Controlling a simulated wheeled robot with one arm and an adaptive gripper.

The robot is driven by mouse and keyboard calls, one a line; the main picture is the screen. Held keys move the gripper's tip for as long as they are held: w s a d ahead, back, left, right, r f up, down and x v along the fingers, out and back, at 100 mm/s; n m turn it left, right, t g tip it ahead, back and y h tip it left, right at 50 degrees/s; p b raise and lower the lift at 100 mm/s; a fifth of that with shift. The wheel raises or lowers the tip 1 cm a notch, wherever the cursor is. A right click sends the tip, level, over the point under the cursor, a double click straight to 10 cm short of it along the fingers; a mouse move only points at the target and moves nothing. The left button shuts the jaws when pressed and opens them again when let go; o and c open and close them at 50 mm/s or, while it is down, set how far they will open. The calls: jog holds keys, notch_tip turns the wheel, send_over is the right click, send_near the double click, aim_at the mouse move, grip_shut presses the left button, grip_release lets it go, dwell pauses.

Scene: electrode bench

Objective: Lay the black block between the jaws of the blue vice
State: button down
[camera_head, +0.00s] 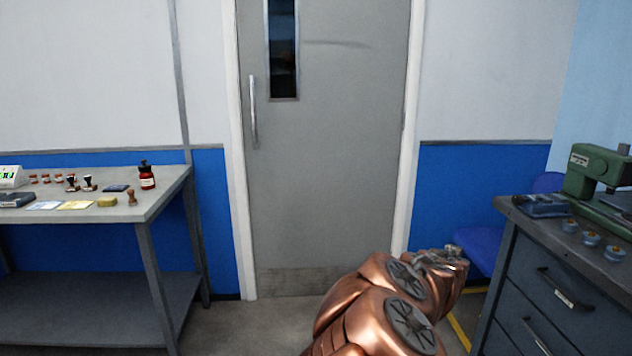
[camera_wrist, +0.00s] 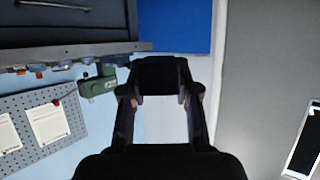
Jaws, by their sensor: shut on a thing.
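My gripper (camera_wrist: 160,88) is shut on the black block (camera_wrist: 160,73), which sits across between its two fingertips in the wrist view. A low blue-grey thing that looks like the blue vice (camera_head: 545,206) lies on the bench's near left corner, beside the green machine. Its jaws are too small to make out. My gripper is apart from it.
The dark drawer bench (camera_head: 555,262) carries a green machine (camera_head: 600,172) and several small round pieces. A blue chair (camera_head: 478,246) stands behind the bench's left side. The floor before the door (camera_head: 330,150) is clear.

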jog(key=w+a+n+t+y, duration=0.2)
jog(key=a+n+y, duration=0.2)
jog(key=a, duration=1.2)
notch_tip(320, 180, up, 18)
jog(key=p, duration=1.8)
jog(key=shift+w+d+f, duration=0.15)
jog(key=shift+w+f, duration=0.1)
jog(key=s+d+f+m+g+h+b, duration=0.2)
jog(key=s+d+f+m+b, duration=0.1)
jog(key=d, duration=0.8)
jog(key=s+d+f+m+g+h+b, duration=0.1)
jog(key=s+d+f+m+h+b, duration=0.2)
jog(key=d, duration=0.7)
jog(key=s+d+f+m+g+h+b, duration=0.2)
jog(key=s+d+b, duration=0.2)
jog(key=d, duration=0.7)
jog(key=s+d+f+m+g+h+b, duration=0.1)
jog(key=s+d+m+g+b, duration=0.1)
jog(key=s+d, duration=0.4)
jog(key=s+d+f+m+g+b, duration=0.1)
jog(key=s+d+m+g+b, duration=0.2)
jog(key=s+d, duration=0.4)
jog(key=s+d+f+m+g+h+b, duration=0.1)
jog(key=s+d+m+g+b, duration=0.1)
jog(key=s+d, duration=0.5)
jog(key=shift+s+d+g+h+b, duration=0.1)
jog(key=shift+s+g+h+b, duration=0.35)
jog(key=shift+s, duration=1.55)
jog(key=shift+g, duration=0.25)
